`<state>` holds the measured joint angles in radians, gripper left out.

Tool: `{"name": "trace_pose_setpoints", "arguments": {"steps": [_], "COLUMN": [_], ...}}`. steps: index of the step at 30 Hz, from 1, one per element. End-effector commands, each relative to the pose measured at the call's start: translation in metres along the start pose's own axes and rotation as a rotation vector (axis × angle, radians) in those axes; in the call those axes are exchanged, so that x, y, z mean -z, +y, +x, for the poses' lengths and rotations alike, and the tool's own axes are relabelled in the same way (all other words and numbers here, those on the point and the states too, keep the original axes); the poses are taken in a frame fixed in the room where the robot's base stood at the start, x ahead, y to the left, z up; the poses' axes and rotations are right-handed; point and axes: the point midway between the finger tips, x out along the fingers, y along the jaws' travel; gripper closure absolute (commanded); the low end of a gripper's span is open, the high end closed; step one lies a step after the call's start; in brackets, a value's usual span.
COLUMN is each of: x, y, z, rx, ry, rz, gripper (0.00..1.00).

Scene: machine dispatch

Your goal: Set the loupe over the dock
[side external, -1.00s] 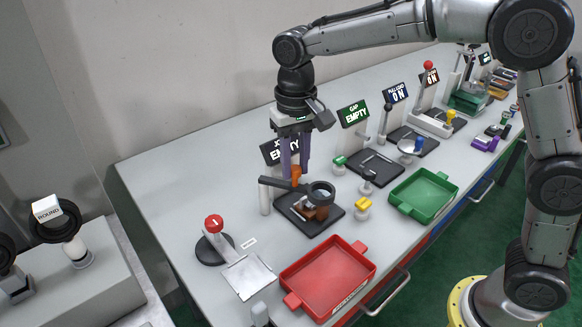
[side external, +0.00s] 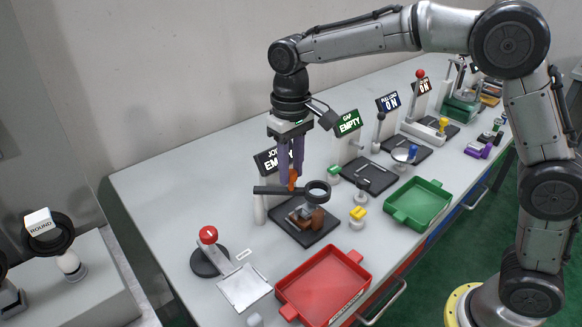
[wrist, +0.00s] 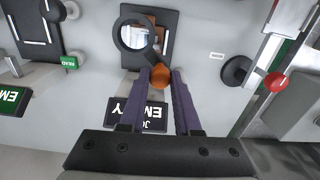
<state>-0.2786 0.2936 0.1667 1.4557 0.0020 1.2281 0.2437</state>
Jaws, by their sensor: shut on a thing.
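The loupe (side external: 317,191) is a black ring lens on a dark bar, carried by a white post (side external: 260,208) at the left of the dock. My gripper (side external: 291,176) points down and is shut on the loupe's orange knob (side external: 293,183); the knob also shows between the fingers in the wrist view (wrist: 162,79). The dock (side external: 285,222) is a black pad with brown and grey parts (side external: 307,216) on it. In the side view the ring appears above and behind these parts. In the wrist view the ring (wrist: 120,40) overlaps the pad, with brown showing beside it.
The joint sign (side external: 268,160) stands behind the dock, partly hidden by my fingers. A red tray (side external: 345,315) lies in front, a red-knobbed lever (side external: 208,235) at left. A yellow button (side external: 358,212), green button (side external: 334,170) and green tray (side external: 445,188) are to the right.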

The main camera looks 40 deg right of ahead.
Motion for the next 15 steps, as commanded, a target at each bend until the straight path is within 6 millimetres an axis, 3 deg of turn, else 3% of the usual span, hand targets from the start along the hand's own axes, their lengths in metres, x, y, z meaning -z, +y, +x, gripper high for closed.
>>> {"name": "trace_pose_setpoints", "arguments": {"steps": [1, 2, 6, 15], "x": [0.0021, 0.0022, 0.0018, 0.0010], "y": [0.0013, 0.0013, 0.0011, 0.0007], "z": [-0.0023, -0.0024, -0.0017, -0.0010], "rx": [-0.002, -0.002, -0.002, -0.001], "ry": [0.010, 0.011, 0.008, 0.004], "rz": [0.000, 0.000, 0.001, 0.002], "gripper": [1.00, 0.65, 0.40, 0.38]}}
